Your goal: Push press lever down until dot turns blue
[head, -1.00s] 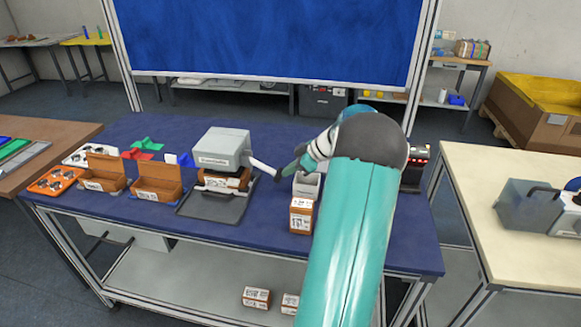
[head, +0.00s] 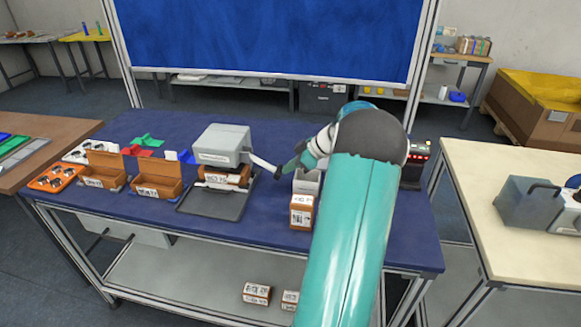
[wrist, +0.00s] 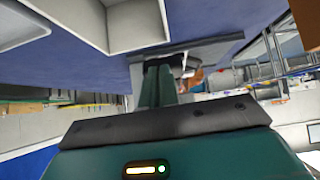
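The press (head: 224,146) is a grey box-shaped head over a dark grey base plate (head: 212,204) on the blue table. A brown box with a white label (head: 225,176) sits under the head. The press lever (head: 264,164) is a pale bar slanting down to the right from the head, with a dark tip. My gripper (head: 287,168) is at this tip; I cannot tell whether it touches. In the wrist view, the green fingers (wrist: 158,84) look close together, with nothing clearly between them. I cannot make out the dot on the press.
A grey bin (head: 307,181) and a brown labelled box (head: 301,212) stand right of the press, close below my arm. Open brown boxes (head: 157,180) and an orange tray (head: 53,178) are at left. A dark device with red lights (head: 417,158) stands at the right edge.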

